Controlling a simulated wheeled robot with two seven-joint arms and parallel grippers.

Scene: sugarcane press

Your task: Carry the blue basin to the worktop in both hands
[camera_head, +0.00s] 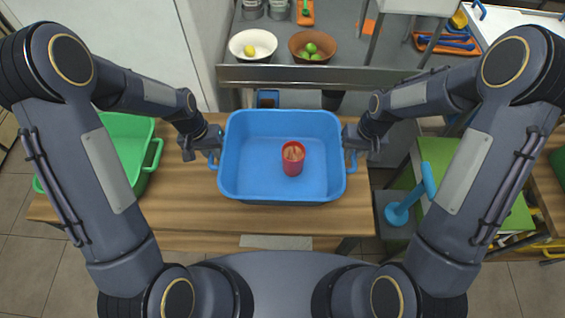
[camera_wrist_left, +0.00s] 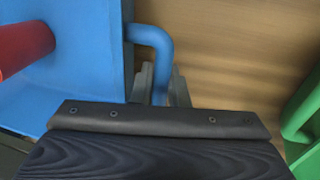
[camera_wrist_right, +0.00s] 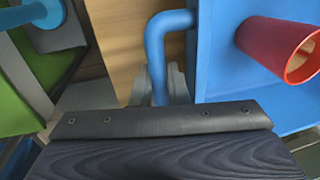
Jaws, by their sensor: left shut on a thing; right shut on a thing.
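The blue basin (camera_head: 258,180) is upright in the middle of the head view, over the wooden bench. It has a handle on its left side and one on its right. My right gripper (camera_head: 350,150) is shut on the right handle, seen in the right wrist view (camera_wrist_right: 157,85). I cannot tell whether the basin touches the bench. The grey worktop (camera_head: 345,72) lies beyond it.
A green basin (camera_head: 118,128) sits on the bench at the left. A white bowl (camera_head: 253,43) and a brown bowl with green fruit (camera_head: 312,46) stand near the worktop's front edge. A blue-handled tool (camera_head: 410,200) and green boards are at the right.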

